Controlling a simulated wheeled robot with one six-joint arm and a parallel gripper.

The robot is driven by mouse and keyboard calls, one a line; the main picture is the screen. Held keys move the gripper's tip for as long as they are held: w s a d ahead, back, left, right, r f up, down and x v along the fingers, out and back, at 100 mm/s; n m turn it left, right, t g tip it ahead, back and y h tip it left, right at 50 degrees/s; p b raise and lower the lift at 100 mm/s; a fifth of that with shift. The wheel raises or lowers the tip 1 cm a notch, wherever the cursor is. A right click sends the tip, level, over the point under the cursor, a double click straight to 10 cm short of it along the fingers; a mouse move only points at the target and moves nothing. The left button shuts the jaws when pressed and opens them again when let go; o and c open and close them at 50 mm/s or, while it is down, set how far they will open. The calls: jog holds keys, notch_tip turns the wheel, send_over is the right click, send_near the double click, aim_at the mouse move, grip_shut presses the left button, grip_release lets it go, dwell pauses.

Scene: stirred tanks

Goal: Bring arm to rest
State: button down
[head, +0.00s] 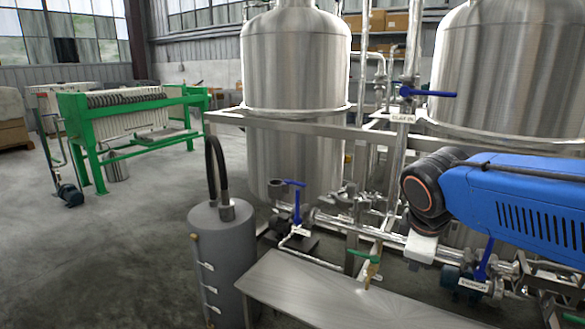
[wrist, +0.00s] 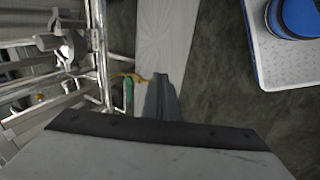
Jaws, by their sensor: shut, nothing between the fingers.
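My arm shows in the head view as a blue link with a dark joint, reaching in from the right in front of the steel tanks. My gripper (wrist: 161,80) shows in the wrist view as dark fingers, shut and empty.
Two steel tanks (head: 296,60) (head: 500,70) stand on a pipe frame with blue-handled valves (head: 296,200) and a green-handled valve (head: 372,262). A grey cylinder (head: 225,262) stands beside the bench (head: 330,295). A green filter press (head: 130,130) is far left. Floor at left is open.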

jog(key=s+d+f+m+y, duration=0.1)
jog(key=s+f+m, duration=0.2)
jog(key=s+m, duration=0.3)
jog(key=s+d+f+m+y, duration=0.1)
jog(key=s+f+m, duration=0.3)
jog(key=s, duration=0.3)
jog(key=shift+s+d+f+m, duration=0.2)
jog(key=shift+s+f+m, duration=0.1)
jog(key=shift+m, duration=0.6)
